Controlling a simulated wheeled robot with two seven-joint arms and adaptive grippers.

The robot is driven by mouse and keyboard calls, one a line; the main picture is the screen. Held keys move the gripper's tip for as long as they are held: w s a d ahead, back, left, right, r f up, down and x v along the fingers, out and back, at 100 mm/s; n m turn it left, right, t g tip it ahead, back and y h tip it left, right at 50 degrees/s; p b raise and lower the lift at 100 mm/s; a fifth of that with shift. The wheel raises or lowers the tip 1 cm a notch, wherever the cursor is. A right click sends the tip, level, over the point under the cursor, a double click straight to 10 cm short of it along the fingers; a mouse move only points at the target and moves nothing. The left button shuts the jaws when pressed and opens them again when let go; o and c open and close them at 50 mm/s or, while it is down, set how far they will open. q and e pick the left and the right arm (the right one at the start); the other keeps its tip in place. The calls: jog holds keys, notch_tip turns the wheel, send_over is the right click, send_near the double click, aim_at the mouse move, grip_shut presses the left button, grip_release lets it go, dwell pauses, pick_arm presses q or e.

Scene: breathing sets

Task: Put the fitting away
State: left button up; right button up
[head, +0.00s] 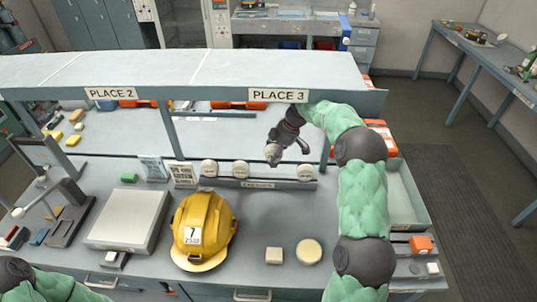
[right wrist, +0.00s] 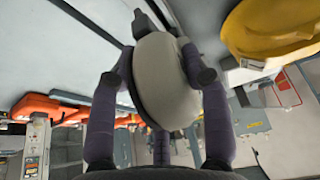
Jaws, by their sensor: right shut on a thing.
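My right gripper (head: 283,147) reaches in from the right under the PLACE 3 shelf and is shut on a round, pale fitting (head: 272,152). In the right wrist view the fitting (right wrist: 168,80) is large, cream-grey with a dark rim, clasped between the fingers of the right gripper (right wrist: 160,75). The held fitting is near the labelled rack (head: 262,184), over a gap in its row. Similar fittings stand on the rack: two left of the gap (head: 208,167) (head: 240,169) and one right (head: 305,172). Contact with the rack cannot be told. My left gripper is out of view.
A yellow helmet (head: 203,230) sits on the bench in front of the rack, beside a pale flat box (head: 128,220). A square block (head: 273,255) and a round cream piece (head: 308,251) lie to its right. The shelf (head: 200,70) overhangs the bench.

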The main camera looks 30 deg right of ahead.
jog(key=shift+d, duration=0.1)
dwell(0.3)
jog(key=shift+f+b, duration=1.7)
jog(key=shift+f, duration=1.2)
jog(key=shift+f+b, duration=1.2)
jog(key=shift+f, duration=0.65)
jog(key=o, duration=1.4)
jog(key=v, duration=1.2)
jog(key=shift+w, duration=0.1)
